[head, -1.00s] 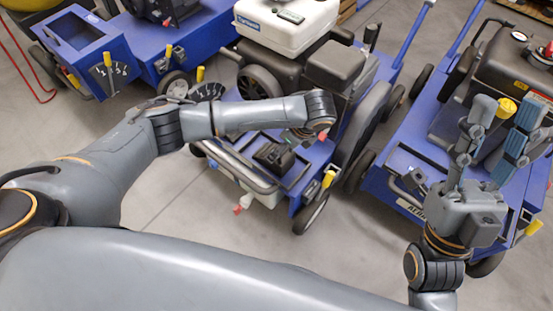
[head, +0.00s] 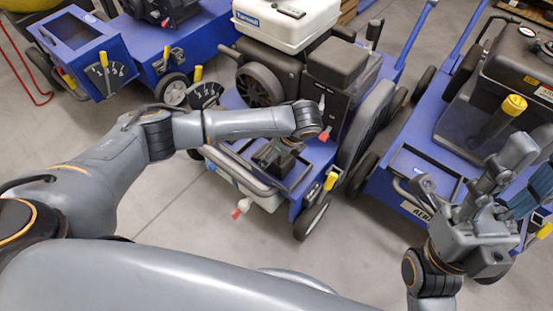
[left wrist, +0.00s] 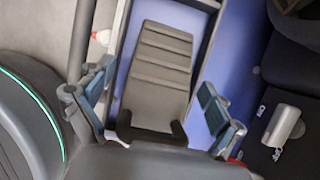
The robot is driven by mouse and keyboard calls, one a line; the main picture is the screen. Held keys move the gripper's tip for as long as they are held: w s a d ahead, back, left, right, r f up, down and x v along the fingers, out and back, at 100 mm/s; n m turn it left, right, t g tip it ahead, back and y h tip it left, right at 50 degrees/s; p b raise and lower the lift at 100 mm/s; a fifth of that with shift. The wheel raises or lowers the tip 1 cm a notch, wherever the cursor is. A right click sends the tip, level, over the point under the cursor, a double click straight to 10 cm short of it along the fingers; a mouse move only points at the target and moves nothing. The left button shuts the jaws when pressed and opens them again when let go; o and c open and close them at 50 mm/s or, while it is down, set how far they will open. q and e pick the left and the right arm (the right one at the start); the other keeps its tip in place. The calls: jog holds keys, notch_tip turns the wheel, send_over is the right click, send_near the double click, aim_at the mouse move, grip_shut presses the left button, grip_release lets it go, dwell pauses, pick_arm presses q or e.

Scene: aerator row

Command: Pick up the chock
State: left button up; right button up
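The chock (left wrist: 158,70) is a dark grey ribbed block lying in the blue tray of the middle machine. It shows in the head view (head: 272,158), partly covered by my left arm's end. In the left wrist view my left gripper (left wrist: 155,108) is open, with one blue-padded finger on each side of the chock's near end. The fingers look apart from it; their height above it is hard to judge. In the head view the left fingers are mostly hidden under the wrist. My right gripper (head: 528,172) is open and empty by the right machine.
The middle blue machine (head: 318,165) carries a black engine (head: 340,70) just beyond the tray. A metal tube bar (head: 240,170) runs along the tray's left side. Another blue machine (head: 400,165) stands at right, and one with a lever dial (head: 108,75) at upper left. Grey floor is clear in front.

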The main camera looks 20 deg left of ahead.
pick_arm(q)
jog(key=c, duration=1.7)
jog(key=shift+r, duration=0.1)
